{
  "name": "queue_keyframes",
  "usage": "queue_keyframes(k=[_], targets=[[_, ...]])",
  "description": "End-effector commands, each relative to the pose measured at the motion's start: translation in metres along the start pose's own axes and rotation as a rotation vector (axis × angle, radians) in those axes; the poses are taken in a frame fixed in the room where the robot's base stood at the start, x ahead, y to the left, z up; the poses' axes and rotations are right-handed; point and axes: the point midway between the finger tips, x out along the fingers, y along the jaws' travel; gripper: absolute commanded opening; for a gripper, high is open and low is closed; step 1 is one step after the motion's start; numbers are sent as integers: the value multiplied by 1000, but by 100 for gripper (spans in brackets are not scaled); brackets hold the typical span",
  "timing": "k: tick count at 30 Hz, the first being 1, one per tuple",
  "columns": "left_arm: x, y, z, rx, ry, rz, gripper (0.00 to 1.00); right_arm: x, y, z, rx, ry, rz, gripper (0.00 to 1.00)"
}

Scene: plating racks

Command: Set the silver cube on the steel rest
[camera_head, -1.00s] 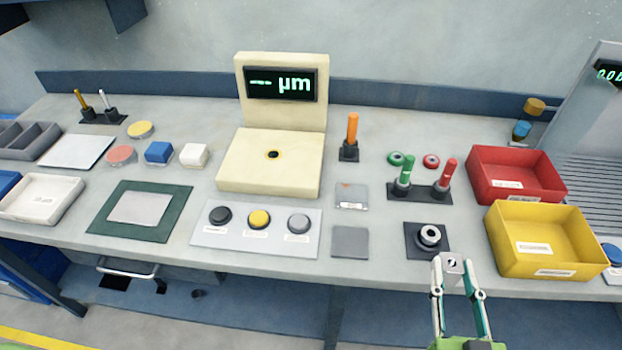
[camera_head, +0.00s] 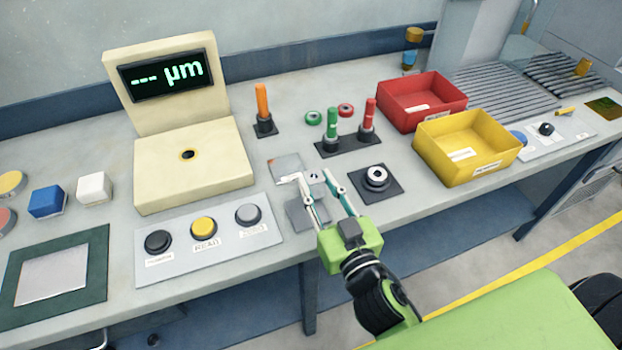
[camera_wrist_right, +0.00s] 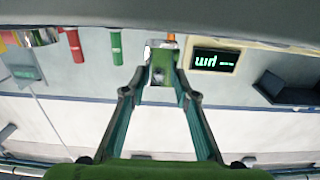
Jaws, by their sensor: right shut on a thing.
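The silver cube (camera_head: 314,177) is between the fingertips of my right gripper (camera_head: 316,184), which is shut on it. In the wrist view the cube (camera_wrist_right: 162,62) shows between the fingers, its face reflecting green. A flat grey square plate, which looks like the steel rest (camera_head: 297,217), lies on the bench beneath and just left of the fingers, partly hidden by them. The cube appears held above the bench near this plate; the exact height is hard to tell. My left gripper is out of view.
A paler square plate (camera_head: 283,164) lies just behind. A black pad with a metal ring (camera_head: 376,180) is to the right, the button panel (camera_head: 200,236) to the left. Green and red pegs stand in a black holder (camera_head: 347,146) behind. A yellow bin (camera_head: 464,151) stands farther right.

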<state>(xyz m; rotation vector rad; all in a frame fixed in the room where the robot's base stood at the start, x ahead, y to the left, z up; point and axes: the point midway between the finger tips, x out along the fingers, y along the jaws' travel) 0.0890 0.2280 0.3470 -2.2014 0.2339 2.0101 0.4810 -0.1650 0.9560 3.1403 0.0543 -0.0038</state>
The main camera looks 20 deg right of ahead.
Motion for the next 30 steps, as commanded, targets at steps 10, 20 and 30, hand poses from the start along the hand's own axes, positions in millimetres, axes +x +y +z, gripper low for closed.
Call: queue_keyframes(k=[10,20,30], targets=[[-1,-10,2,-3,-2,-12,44,32,0,18,0,5,0,0],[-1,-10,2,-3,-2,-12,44,40,0,26,0,6,-1,0],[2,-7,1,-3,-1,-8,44,39,0,31,0,1,0,44]])
